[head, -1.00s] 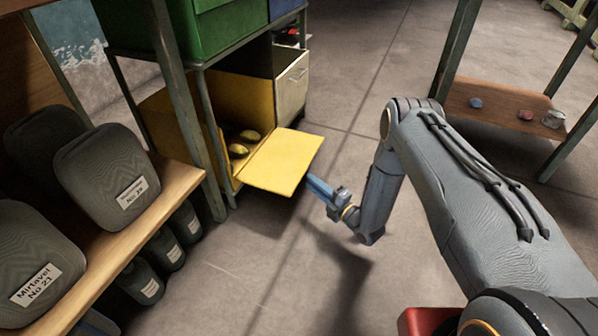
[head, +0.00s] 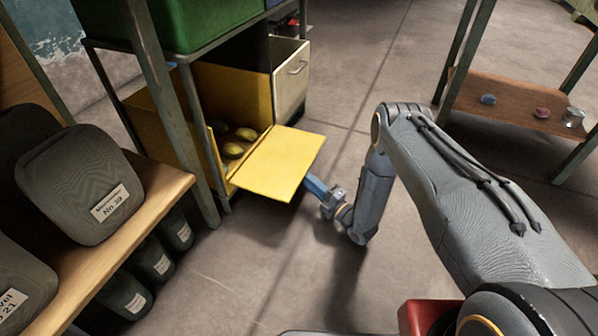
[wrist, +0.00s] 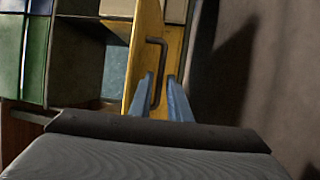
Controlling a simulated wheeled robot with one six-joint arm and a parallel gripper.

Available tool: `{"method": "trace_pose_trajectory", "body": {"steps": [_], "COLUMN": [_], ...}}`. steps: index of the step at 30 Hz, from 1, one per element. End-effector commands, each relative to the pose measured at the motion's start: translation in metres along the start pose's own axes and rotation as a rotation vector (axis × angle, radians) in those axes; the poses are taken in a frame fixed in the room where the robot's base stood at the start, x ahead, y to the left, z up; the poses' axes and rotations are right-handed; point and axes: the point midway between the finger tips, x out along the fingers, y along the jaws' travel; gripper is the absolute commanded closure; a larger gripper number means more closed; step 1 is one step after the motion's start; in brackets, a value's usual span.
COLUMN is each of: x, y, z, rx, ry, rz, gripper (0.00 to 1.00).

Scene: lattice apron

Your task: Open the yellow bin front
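The yellow bin front (head: 277,163) is folded down and juts out, roughly level, from the yellow bin (head: 235,90). Its inside faces up in the head view. In the wrist view the front (wrist: 147,45) is seen nearly edge-on, with a dark bar handle (wrist: 162,60) on its outer face. My gripper (head: 313,186) is at the front's right edge, partly under it. In the wrist view the blue fingers (wrist: 161,78) stand on either side of the handle bar, with a gap showing between them. Contact with the bar is unclear.
Several yellow lumps (head: 235,148) lie in the bin. A green bin (head: 203,35) is above and a pale drawer (head: 291,78) beside it. A wooden shelf (head: 140,205) with dark containers is at left; another low shelf (head: 505,98) is at right. The floor between is open.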

Motion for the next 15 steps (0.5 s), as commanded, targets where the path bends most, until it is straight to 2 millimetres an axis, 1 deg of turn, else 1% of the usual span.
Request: {"method": "trace_pose_trajectory", "body": {"steps": [1,6,10,15], "x": [0.010,0.034,0.044,0.048], "y": [-0.002,-0.002,-0.001,0.000], "z": [-0.001,-0.001,0.001,0.001], "rx": [-0.001,-0.001,0.000,0.000], "ry": [0.005,0.004,0.001,-0.001], "rz": [0.002,0.000,0.001,0.000], "gripper": [0.83,0.83,0.83,0.83]}}
